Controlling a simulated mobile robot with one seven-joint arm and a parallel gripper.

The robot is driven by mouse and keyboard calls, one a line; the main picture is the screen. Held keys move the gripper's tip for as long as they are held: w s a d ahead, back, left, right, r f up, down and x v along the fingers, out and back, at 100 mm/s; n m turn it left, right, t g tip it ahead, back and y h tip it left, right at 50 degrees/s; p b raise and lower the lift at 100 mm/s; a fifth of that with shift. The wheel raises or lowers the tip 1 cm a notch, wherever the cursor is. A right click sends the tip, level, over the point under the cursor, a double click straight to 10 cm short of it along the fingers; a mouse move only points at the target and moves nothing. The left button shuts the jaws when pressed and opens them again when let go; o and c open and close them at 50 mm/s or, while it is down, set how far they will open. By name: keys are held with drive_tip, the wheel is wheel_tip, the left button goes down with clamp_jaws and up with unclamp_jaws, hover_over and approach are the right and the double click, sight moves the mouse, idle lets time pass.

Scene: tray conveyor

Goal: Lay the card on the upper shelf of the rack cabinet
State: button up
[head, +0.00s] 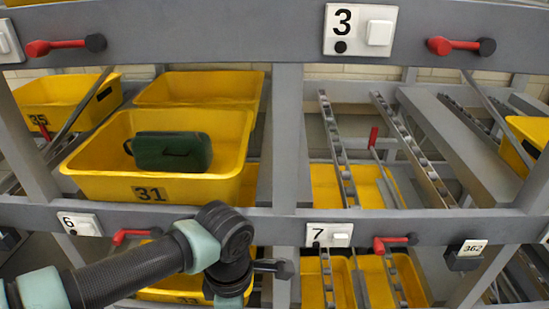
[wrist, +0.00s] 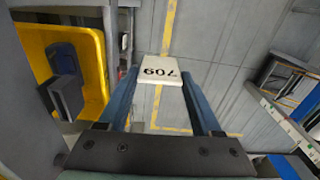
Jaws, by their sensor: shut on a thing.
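The card (wrist: 158,71) is a small white plate with black digits, upside down in the wrist view. My gripper (wrist: 160,85) is shut on it, with one blue-grey finger on each side. The card sticks out at the fingertips, above a grey floor with yellow lines. I cannot make out a rack cabinet with an upper shelf for certain in either view.
A grey conveyor rack (head: 287,140) fills the head view. A yellow tray (head: 90,185) marked 31 holds a dark green case (head: 172,151). Roller lane 3 is empty at its front. Open floor (wrist: 205,50) lies beyond the card.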

drive_tip(key=s+d+f+m+b, duration=0.2)
drive_tip(key=f+m, duration=0.4)
drive_tip(key=m, duration=0.3)
drive_tip(key=s+d+f+m+b, duration=0.1)
drive_tip(key=d+f+m, duration=0.3)
drive_tip(key=m, duration=0.5)
drive_tip(key=shift+s+d+f+b, duration=0.35)
drive_tip(key=shift+f, duration=0.55)
drive_tip(key=shift+a, duration=0.1)
